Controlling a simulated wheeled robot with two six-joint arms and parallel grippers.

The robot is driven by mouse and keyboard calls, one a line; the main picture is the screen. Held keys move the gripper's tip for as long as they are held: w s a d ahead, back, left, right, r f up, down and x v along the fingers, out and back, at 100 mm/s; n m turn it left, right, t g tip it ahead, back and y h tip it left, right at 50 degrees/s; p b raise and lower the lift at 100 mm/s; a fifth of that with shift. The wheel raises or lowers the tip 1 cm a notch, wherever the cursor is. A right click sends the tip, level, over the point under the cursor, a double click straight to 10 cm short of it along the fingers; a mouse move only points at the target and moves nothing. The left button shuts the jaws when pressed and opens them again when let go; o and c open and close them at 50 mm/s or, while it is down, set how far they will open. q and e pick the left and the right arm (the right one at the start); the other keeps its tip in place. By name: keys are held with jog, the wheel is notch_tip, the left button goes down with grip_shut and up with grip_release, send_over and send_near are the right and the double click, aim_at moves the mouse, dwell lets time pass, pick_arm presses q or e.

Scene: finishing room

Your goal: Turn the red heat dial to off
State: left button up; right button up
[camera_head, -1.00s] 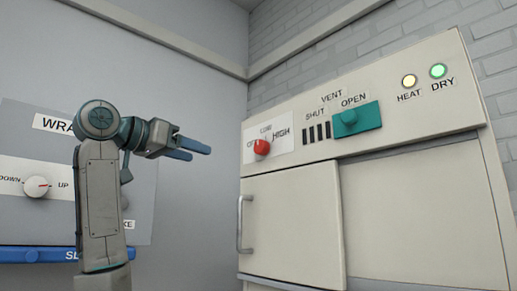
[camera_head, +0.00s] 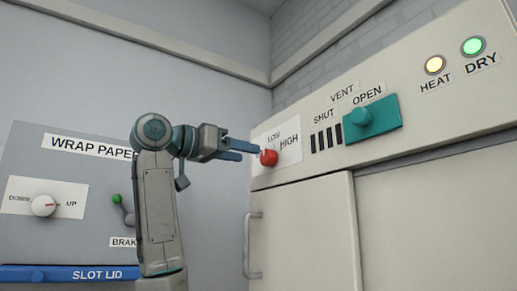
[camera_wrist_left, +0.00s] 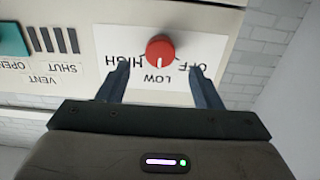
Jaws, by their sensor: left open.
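The red heat dial (camera_head: 268,158) sits on a white label plate on the cabinet front; LOW and HIGH show there, and OFF is hidden behind my gripper. In the left wrist view the red dial (camera_wrist_left: 160,49) shows upside down between the words HIGH and OFF, with its pale mark toward LOW. My left gripper (camera_head: 247,152) is open, its blue fingers close to the dial. In the wrist view the fingers (camera_wrist_left: 160,75) stand apart on either side below the dial, with nothing between them. My right gripper is not in view.
A teal vent slider (camera_head: 370,118) is at OPEN. The HEAT lamp (camera_head: 435,65) glows yellow and the DRY lamp (camera_head: 473,46) green. A door handle (camera_head: 252,245) juts out below the dial. A wrap paper panel (camera_head: 60,170) stands at left with a white knob (camera_head: 43,205).

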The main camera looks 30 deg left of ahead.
aim_at(264, 158)
pick_arm(q)
jog(key=p+x, duration=0.1)
jog(key=x, duration=0.3)
jog(key=shift+p+x, duration=0.35)
jog(key=shift+x, duration=0.6)
jog(key=shift+f, duration=0.1)
jog(key=shift+s, duration=0.2)
jog(key=shift+w, duration=0.1)
jog(key=c, duration=0.7)
jog(key=shift+c, duration=1.4)
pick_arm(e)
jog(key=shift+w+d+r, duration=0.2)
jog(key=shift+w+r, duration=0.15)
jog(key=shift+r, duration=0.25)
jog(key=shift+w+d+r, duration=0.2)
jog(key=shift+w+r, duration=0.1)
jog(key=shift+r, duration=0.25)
